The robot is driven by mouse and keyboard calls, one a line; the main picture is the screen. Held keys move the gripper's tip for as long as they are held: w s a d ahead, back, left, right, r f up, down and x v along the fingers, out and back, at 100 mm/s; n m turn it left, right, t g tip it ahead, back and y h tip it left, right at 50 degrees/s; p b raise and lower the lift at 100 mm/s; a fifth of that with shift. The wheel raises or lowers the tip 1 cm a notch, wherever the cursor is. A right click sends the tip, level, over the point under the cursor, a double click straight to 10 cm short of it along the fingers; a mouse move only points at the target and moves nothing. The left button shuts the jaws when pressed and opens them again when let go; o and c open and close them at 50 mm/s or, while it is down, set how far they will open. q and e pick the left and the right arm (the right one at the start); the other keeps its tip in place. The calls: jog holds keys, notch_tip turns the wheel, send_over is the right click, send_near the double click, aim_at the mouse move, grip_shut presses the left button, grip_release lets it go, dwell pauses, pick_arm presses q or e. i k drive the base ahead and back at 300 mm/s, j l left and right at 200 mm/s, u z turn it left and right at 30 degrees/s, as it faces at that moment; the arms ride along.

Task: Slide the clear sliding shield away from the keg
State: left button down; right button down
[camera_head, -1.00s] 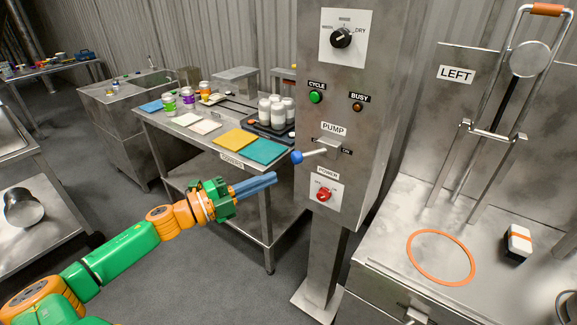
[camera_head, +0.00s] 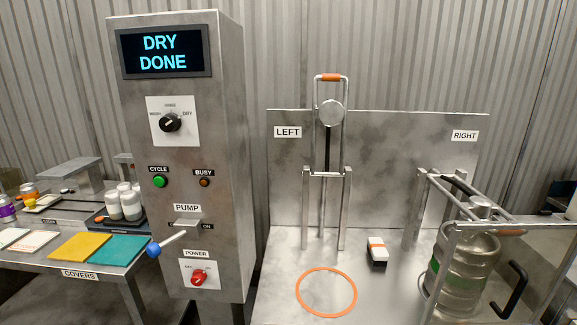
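The silver keg (camera_head: 462,275) stands upright under the RIGHT label, at the right of the steel bench. A metal frame with bars crosses over and in front of its top. A black curved handle (camera_head: 514,286) shows just right of the keg. Neither of my grippers is in view.
The control column (camera_head: 188,120) reads DRY DONE, left of the bench. An orange ring (camera_head: 326,292) lies on the bench below the raised LEFT frame (camera_head: 328,172). A covers table (camera_head: 60,265) stands far left.

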aim_at(489, 272)
jog(key=z, duration=1.45)
